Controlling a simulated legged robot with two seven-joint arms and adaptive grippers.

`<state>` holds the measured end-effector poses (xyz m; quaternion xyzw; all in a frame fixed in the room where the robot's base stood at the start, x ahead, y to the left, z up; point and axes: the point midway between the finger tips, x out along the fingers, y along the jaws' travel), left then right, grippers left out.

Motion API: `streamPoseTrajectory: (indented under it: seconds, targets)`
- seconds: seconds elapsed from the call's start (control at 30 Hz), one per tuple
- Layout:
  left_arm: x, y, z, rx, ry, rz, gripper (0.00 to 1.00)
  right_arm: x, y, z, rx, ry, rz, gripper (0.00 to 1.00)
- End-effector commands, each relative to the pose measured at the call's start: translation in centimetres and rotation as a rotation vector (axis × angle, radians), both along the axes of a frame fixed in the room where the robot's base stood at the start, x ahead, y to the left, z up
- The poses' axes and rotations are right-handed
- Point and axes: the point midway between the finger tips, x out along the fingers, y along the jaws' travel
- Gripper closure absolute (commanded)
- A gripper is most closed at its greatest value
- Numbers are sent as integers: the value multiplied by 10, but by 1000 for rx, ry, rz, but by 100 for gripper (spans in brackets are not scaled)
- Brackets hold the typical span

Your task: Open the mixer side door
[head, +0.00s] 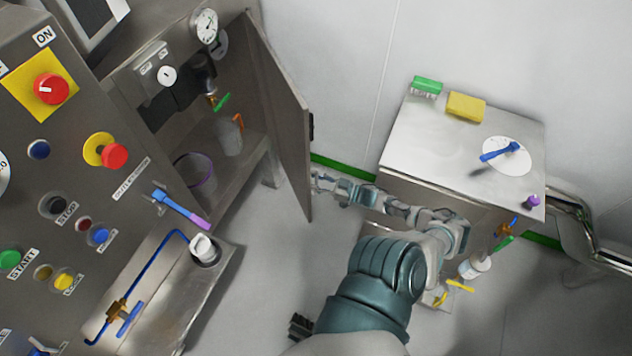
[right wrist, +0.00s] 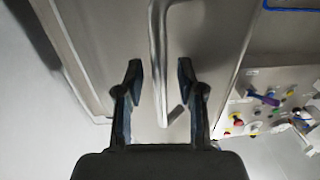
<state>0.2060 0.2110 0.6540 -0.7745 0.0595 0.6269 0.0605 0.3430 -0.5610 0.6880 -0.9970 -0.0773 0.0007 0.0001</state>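The mixer side door (head: 278,115) is a tall grey-brown panel at the right side of the mixer cabinet in the head view. It stands swung out, with the cabinet inside showing. My right arm reaches left toward the door's outer face; the door hides its gripper in the head view. In the right wrist view my right gripper (right wrist: 158,85) is open, one finger on each side of a metal bar handle (right wrist: 158,50). Gaps show between the fingers and the bar. The door's surface (right wrist: 205,50) lies behind the bar. I cannot make out my left gripper.
The mixer's control panel (head: 75,165) fills the left, with buttons and a red knob. A small dark part (head: 300,326) at the bottom is unclear. Floor between is clear.

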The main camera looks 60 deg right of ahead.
Motion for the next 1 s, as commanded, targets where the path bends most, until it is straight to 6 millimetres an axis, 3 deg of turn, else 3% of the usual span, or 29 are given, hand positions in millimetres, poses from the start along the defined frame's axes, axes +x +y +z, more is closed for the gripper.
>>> streamPoseTrajectory:
  seconds: [0.33, 0.7, 1.0]
  targets:
    - [1, 1, 1, -2, -5, 0, 30, -11, -1, -1, 0, 2, 0, 62]
    - [1, 1, 1, -1, -3, 0, 30, -87, -14, -2, 2, 3, -1, 62]
    - [0, 1, 0, -1, -2, 0, 30, -117, -19, -2, 1, 0, 0, 62]
